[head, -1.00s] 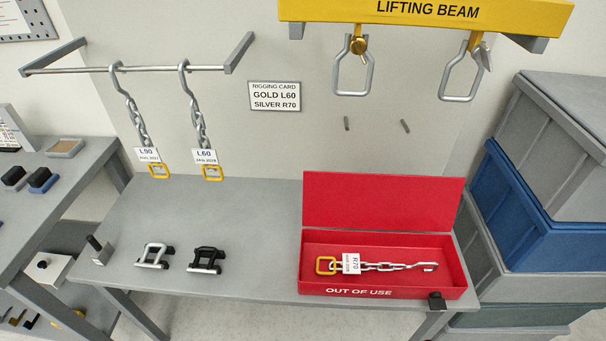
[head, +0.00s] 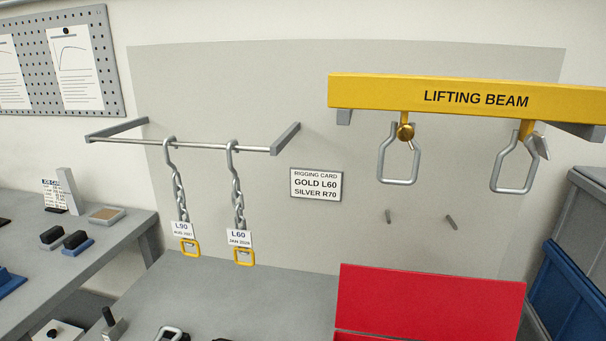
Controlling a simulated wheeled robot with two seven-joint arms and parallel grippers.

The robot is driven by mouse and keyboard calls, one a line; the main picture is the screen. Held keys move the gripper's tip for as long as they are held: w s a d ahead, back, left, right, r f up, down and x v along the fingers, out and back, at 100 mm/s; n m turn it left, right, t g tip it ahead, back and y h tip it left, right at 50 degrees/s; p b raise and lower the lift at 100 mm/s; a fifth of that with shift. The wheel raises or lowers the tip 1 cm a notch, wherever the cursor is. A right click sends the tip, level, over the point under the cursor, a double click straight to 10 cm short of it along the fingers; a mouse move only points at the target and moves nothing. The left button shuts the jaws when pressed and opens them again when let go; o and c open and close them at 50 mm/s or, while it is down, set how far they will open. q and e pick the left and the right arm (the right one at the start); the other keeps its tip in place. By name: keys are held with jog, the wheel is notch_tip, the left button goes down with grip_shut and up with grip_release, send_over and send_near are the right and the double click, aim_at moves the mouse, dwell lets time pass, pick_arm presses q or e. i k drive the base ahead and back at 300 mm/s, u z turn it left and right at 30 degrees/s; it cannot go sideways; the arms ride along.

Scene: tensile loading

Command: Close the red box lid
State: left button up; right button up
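The red box lid (head: 430,303) stands upright and open at the lower right of the head view. Only a thin strip of the red box (head: 375,337) shows below it at the bottom edge. The inside of the box is out of the picture now. Neither of my grippers is in view.
The grey table (head: 240,295) is mostly bare behind the shackles at the bottom edge. Two chains tagged L90 (head: 182,230) and L60 (head: 239,238) hang from a rail. A yellow lifting beam (head: 470,98) with two hooks is above the box. Stacked crates (head: 568,290) stand at right.

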aim_at(419, 306)
jog(key=z, duration=1.1)
jog(key=i, duration=0.25)
jog(key=z, duration=0.1)
